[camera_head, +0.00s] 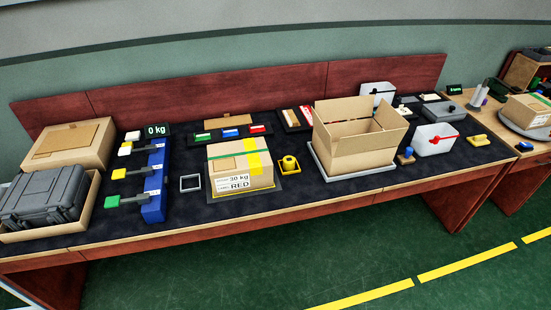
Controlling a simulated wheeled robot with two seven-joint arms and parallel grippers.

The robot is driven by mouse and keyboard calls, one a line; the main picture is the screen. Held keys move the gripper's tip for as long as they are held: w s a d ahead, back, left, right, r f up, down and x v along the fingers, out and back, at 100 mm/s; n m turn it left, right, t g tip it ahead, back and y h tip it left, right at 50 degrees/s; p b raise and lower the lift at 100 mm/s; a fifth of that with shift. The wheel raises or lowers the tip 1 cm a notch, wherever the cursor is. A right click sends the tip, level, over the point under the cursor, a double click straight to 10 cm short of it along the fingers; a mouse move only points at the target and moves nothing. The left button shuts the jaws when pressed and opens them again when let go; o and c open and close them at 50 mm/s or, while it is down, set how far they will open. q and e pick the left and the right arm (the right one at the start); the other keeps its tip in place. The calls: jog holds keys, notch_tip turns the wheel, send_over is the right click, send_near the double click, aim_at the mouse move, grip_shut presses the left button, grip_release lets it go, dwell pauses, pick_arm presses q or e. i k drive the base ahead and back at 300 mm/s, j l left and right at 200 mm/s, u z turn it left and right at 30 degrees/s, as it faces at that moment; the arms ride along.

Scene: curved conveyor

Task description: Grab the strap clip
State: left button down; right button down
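I cannot tell for sure which thing is the strap clip. A small grey square frame (190,183) lies flat on the dark mat, left of the closed carton. A small yellow piece (289,165) with a knob on top stands just right of that carton. A flat yellow piece (479,140) lies farther right, beside a white case (436,140) with a red fastening on its front. Neither of my grippers shows in the head view.
A blue rack (154,186) and a grey hard case (45,200) are at left. The floor in front is clear.

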aim_at(288, 161)
jog(key=i+l+u, duration=0.1)
jog(key=l, duration=0.3)
jog(key=i+l+u, duration=0.1)
jog(key=l, duration=0.35)
jog(key=i+l, duration=0.1)
jog(key=l, duration=0.35)
jog(key=i+l+u, duration=0.15)
jog(key=l, duration=0.25)
